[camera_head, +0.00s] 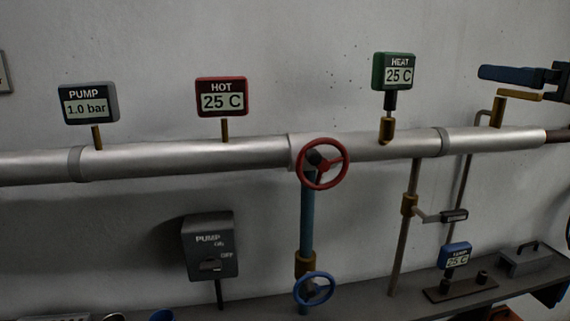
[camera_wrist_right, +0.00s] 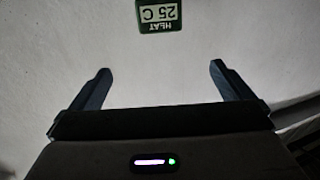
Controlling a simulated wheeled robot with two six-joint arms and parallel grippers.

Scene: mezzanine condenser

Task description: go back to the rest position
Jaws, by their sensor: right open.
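My right gripper (camera_head: 486,73) is at the upper right of the head view, its blue fingers pointing left in front of the wall, above the right end of the pipe. In the right wrist view my right gripper (camera_wrist_right: 160,70) has its two fingers wide apart with nothing between them. The green HEAT gauge (camera_head: 393,72) reads 25 C and stands left of the fingertips in the head view. It also shows upside down beyond the fingers in the wrist view (camera_wrist_right: 158,16). My left gripper is not in view.
A steel pipe (camera_head: 220,157) runs along the wall with a red handwheel (camera_head: 342,176). A brass lever (camera_head: 520,95) sits just below my right gripper. A blue handwheel (camera_head: 329,290), PUMP switch box (camera_head: 210,247) and small blue-framed gauge (camera_head: 456,256) are lower.

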